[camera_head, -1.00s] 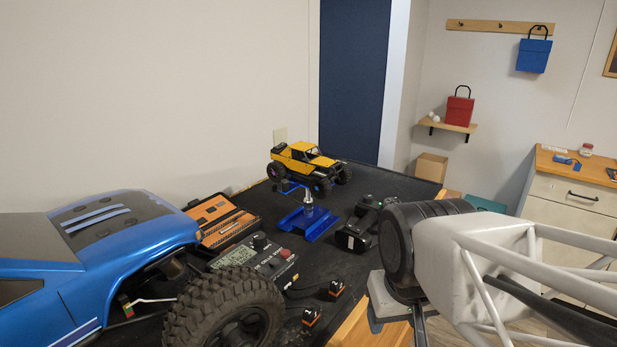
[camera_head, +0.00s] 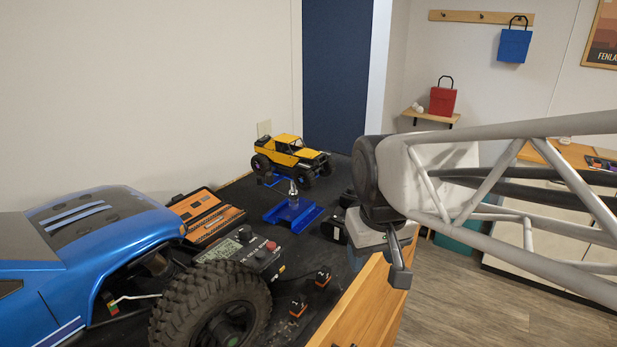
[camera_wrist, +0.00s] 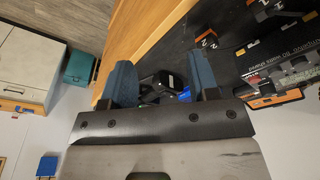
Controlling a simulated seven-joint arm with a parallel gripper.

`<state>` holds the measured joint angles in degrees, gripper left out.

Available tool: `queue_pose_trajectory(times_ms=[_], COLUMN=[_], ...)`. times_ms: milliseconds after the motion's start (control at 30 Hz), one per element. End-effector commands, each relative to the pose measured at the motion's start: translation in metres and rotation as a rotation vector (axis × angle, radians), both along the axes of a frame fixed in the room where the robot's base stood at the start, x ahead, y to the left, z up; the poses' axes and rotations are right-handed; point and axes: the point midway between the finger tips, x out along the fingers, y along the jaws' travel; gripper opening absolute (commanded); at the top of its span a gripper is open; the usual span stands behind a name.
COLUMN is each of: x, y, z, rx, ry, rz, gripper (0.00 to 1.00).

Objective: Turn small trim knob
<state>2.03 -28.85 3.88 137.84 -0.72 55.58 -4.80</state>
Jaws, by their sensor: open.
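My gripper (camera_head: 380,268) hangs over the front edge of the bench, pointing down, open and empty. In the wrist view its two blue-padded fingers (camera_wrist: 163,78) stand apart. A black device (camera_head: 334,229), partly hidden behind my gripper, lies on the bench; it shows beyond and between the fingers in the wrist view (camera_wrist: 160,84), without visible contact. I cannot make out a small trim knob on it. A grey control box (camera_head: 238,253) carries a black knob (camera_head: 244,233) and a red button (camera_head: 270,246). I cannot tell which knob is the trim knob.
A blue truck (camera_head: 95,235) with a large tyre (camera_head: 213,305) fills the left front. A yellow crawler (camera_head: 288,155), blue stand (camera_head: 292,211), orange-black case (camera_head: 207,215) and small orange-black blocks (camera_head: 298,306) stand on the black mat. The floor at right is clear.

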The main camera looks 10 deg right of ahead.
Motion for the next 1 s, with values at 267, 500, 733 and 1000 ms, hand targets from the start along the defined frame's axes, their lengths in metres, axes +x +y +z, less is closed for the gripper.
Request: queue_pose_trajectory(times_ms=[267, 500, 733, 1000], x=[0.066, 0.123, 0.178, 0.243], y=[-0.013, -0.026, -0.042, -0.061], z=[0.022, 0.035, 0.042, 0.044], rx=[-0.016, -0.028, -0.037, -0.046], ry=[0.031, 0.056, 0.079, 0.106], rz=[0.06, 0.114, 0.164, 0.226], gripper=[0.55, 0.55, 0.55, 0.55])
